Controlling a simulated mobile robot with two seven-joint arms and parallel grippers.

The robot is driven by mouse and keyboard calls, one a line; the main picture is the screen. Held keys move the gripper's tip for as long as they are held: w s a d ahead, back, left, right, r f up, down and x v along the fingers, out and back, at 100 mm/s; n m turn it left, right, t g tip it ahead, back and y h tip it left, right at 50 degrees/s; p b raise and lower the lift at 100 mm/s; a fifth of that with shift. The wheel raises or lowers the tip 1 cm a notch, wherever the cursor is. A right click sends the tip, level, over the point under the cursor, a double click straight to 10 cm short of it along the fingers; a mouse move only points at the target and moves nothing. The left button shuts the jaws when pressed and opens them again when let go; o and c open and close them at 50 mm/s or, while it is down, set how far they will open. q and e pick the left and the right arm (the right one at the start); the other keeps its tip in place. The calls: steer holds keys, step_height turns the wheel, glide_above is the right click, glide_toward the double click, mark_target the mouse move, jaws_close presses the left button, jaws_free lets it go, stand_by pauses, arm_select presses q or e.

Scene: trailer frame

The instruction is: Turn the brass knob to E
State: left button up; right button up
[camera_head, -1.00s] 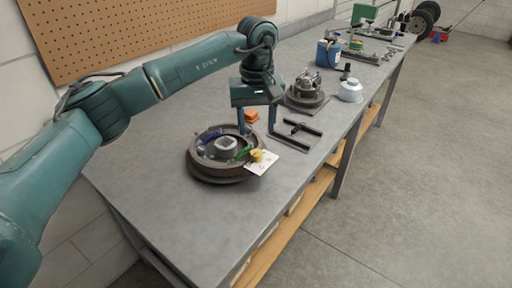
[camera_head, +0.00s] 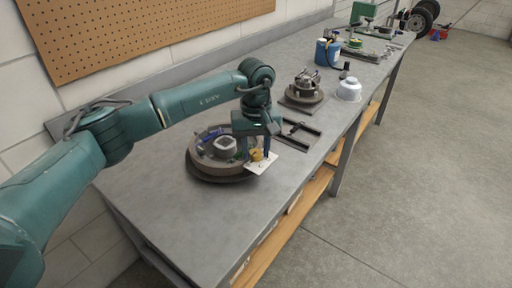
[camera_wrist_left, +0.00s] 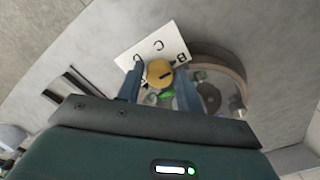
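The brass knob (camera_head: 256,155) sits on a white lettered card (camera_head: 262,166) at the front right of a round drum assembly (camera_head: 213,173) on the bench. In the left wrist view the knob (camera_wrist_left: 159,72) shows as a round yellow disc with a dark mark, and the card (camera_wrist_left: 150,45) shows letters including C and B; I cannot make out an E. My left gripper (camera_head: 258,152) is low over the knob. In the wrist view its open fingers (camera_wrist_left: 160,82) stand on both sides of the knob, with small gaps showing. My right gripper is in neither view.
The drum wall (camera_wrist_left: 222,62) rises close beside the knob. Dark fork-shaped bars (camera_head: 298,133) lie behind the gripper. A second round part (camera_head: 305,90), a white container (camera_head: 349,90) and a blue can (camera_head: 327,53) stand farther back. The near bench top (camera_head: 185,220) is clear.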

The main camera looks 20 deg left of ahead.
arm_select(q)
steer(key=c, duration=0.6)
